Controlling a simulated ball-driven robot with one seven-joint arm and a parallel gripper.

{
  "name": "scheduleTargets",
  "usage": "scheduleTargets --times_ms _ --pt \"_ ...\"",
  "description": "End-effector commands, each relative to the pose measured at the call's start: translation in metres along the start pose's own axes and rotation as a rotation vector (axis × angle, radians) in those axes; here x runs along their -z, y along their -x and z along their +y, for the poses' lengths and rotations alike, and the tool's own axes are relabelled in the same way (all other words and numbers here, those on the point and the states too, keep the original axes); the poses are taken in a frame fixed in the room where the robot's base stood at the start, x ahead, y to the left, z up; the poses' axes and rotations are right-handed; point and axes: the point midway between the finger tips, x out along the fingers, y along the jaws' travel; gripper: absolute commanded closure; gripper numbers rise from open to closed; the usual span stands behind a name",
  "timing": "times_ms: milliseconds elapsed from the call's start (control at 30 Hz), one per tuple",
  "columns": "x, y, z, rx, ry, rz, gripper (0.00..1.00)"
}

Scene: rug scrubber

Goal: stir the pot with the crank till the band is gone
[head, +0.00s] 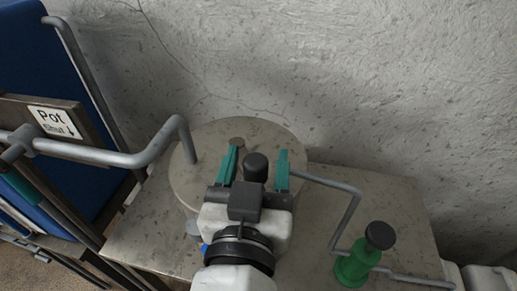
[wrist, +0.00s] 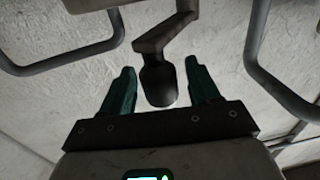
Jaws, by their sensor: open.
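The round grey pot (head: 275,133) stands on a bench by the wall, seen from above with its flat top showing. The crank's black knob (head: 256,168) is above the pot top, between the teal fingers of my gripper (head: 257,156). In the wrist view the knob (wrist: 158,86) hangs from the dark crank arm (wrist: 165,37). There my gripper (wrist: 158,67) is open, with a finger on each side of the knob and gaps between. No band shows in either view. The near side of the pot is hidden by my gripper and wrist.
Another bent pipe (head: 349,212) runs right, near a green fitting with a black top (head: 358,268). The bench top (head: 405,205) has free room at right. The wall is close behind.

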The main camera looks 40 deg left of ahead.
Motion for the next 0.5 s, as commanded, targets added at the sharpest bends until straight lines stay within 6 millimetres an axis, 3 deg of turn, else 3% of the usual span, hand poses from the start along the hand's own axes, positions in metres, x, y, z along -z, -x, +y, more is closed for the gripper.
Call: scheduleTargets --times_ms 200,500 --pt "0.0000 -0.0144 0.0005 0.000 0.000 0.000 0.39" --pt "-0.0005 -0.0150 0.0004 0.000 -0.001 0.000 0.42"
